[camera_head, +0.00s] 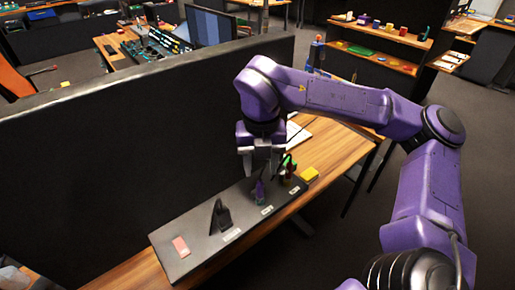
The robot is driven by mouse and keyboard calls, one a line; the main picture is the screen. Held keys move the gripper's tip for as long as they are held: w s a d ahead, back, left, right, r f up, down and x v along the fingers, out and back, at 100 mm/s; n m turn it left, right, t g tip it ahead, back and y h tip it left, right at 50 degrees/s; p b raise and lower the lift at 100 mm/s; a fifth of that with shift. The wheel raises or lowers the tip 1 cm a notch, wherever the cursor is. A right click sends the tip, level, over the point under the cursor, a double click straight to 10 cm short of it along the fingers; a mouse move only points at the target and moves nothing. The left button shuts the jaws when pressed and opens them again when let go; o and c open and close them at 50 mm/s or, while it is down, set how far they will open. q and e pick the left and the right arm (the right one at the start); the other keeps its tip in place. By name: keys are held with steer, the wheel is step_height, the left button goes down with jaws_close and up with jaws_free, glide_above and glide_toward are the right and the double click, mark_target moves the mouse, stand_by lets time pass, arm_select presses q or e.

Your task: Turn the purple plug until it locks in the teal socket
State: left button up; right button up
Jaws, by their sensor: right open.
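The purple plug (259,191) stands roughly upright on the dark panel (196,228), toward its right part. My right gripper (262,168) points down just above the plug. Its two fingers are apart and it holds nothing that I can see. I cannot make out a gap or contact between fingertips and plug. The teal socket does not show clearly; the plug's lower end is too small to tell whether it sits in it. My left gripper is not in view.
A pink block (181,245) and a black upright part (221,216) are on the panel left of the plug. Red and green parts (288,171) stand close to its right. A yellow block (309,174) lies beyond. A dark partition (120,150) rises behind the wooden table (345,150).

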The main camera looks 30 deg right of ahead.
mark_target(260, 181)
step_height(260, 181, down, 7)
steer(key=shift+r, duration=0.1)
jaws_close()
stand_by(0.3)
steer(key=shift+w+m, duration=0.1)
steer(key=shift+m, duration=0.6)
steer(key=m+b, duration=0.2)
steer(key=m, duration=0.1)
steer(key=m+b, duration=0.2)
steer(key=m, duration=0.1)
steer(key=shift+f+m, duration=0.2)
steer(key=shift+m, duration=0.1)
steer(key=shift+r+m+b, duration=0.1)
steer(key=shift+m+b, duration=1.2)
steer(key=shift+m, duration=0.4)
